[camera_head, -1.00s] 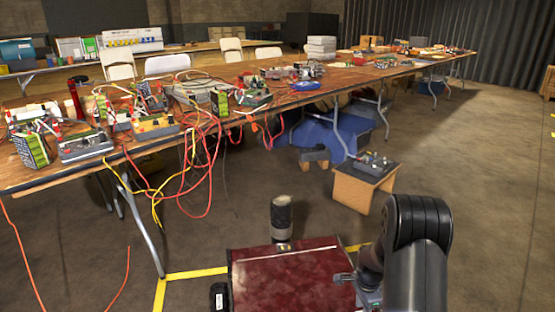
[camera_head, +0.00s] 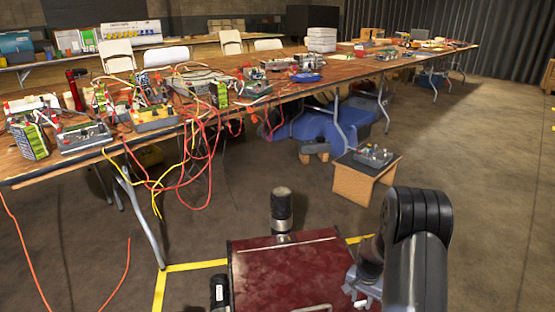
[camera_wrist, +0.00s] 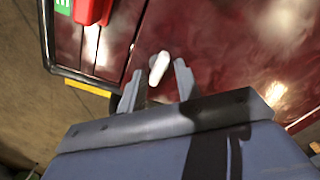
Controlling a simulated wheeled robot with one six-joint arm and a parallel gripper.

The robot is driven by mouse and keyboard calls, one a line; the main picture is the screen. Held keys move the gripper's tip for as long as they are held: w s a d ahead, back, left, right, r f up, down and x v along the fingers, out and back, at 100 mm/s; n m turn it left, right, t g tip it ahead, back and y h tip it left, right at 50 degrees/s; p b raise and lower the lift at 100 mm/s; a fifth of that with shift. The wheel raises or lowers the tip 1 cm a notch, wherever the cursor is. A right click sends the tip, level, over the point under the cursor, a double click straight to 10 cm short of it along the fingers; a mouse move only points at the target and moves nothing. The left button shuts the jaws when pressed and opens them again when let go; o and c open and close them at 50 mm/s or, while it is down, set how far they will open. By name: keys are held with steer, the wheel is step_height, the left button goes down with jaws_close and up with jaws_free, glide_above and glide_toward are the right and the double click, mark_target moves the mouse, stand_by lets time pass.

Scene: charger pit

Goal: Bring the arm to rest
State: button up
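My gripper (camera_head: 362,292) is at the lower right of the head view, low over the dark red top of my own body. The dark bent arm stands to its right. In the wrist view both fingers of my gripper (camera_wrist: 157,78) show apart, with a clear gap.
A long wooden table (camera_head: 75,169) crowded with wired devices and hanging cables runs across the left and back. A small stool-like box (camera_head: 352,184) with a device on top stands ahead. Yellow tape (camera_head: 196,266) marks the floor. The floor at right is clear.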

steer(key=n, duration=0.3)
steer(key=shift+n+b, duration=0.35)
steer(key=shift+n, duration=0.05)
steer(key=shift+a+r, duration=0.1)
